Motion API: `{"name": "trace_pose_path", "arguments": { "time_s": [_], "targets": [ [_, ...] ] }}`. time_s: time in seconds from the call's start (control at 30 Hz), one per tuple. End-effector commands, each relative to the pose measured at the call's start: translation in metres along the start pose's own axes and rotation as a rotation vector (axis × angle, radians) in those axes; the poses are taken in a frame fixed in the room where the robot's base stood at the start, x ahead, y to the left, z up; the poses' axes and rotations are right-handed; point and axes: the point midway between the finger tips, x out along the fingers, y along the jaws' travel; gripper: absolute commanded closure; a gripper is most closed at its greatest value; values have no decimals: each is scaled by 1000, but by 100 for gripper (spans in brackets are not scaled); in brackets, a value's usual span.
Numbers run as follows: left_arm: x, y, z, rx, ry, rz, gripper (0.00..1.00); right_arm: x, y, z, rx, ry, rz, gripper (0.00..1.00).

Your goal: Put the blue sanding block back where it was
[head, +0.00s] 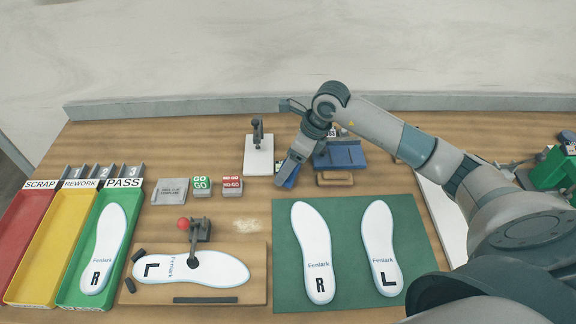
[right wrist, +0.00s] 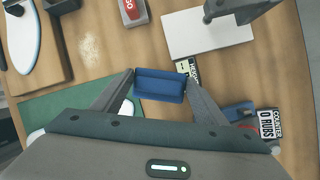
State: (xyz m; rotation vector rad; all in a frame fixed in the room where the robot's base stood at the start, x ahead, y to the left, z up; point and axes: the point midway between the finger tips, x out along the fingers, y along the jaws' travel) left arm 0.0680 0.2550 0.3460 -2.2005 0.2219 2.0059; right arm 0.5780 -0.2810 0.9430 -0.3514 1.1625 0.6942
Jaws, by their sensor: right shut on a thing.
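The blue sanding block (right wrist: 160,84) is between the two fingertips of my right gripper (right wrist: 160,86) in the right wrist view. In the head view the block (head: 287,177) shows at the tips of my right gripper (head: 288,172), just below the white plate with the black stand. Whether the block touches the table I cannot tell. A blue fixture (head: 342,156) lies to the right of the gripper, partly hidden by my arm. It also shows in the right wrist view (right wrist: 238,112), beside a counter label (right wrist: 267,126). My left gripper is not in view.
A white plate with a black stand (head: 258,165) is left of my right gripper. A tan piece (head: 335,179) lies in front of the blue fixture. A green mat (head: 343,245) with two insoles is nearer. Trays, gauges and a clamp board (head: 255,260) fill the left.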

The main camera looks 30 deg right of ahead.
Motion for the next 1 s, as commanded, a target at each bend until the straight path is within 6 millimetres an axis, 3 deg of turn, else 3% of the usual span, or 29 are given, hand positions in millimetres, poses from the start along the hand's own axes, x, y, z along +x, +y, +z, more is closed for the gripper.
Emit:
{"name": "trace_pose_path", "arguments": {
  "time_s": [0.17,0.93,0.97,1.0],
  "targets": [
    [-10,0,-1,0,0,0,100,13,-1,-5,1,-1,1,69],
    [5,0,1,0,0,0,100,26,-2,-10,-1,-2,0,69],
    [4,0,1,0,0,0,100,25,-2,-10,-1,-1,0,31],
    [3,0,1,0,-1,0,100,24,-2,-10,-1,-1,1,22]
  ]
}}
